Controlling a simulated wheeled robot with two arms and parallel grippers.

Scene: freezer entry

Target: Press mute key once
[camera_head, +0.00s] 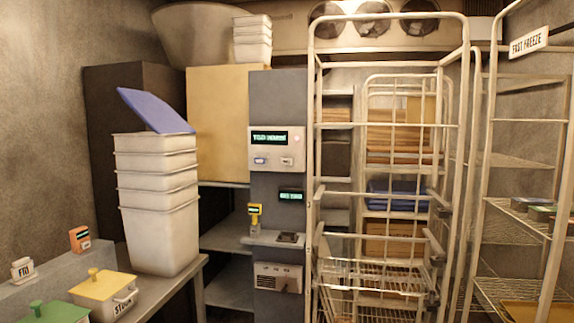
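A pale control panel (274,148) is mounted on a dark grey column (275,100) in the middle of the view. The key labels are too small to read, so I cannot tell which one is mute. A second small green display (291,196) sits lower on the column. Neither of my grippers shows in the head view.
Wire roll cages (456,90) stand close to the column's right. A bench (160,290) at left holds stacked white tubs (160,240) and a yellow-lidded pot (103,285). The panel front looks unobstructed.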

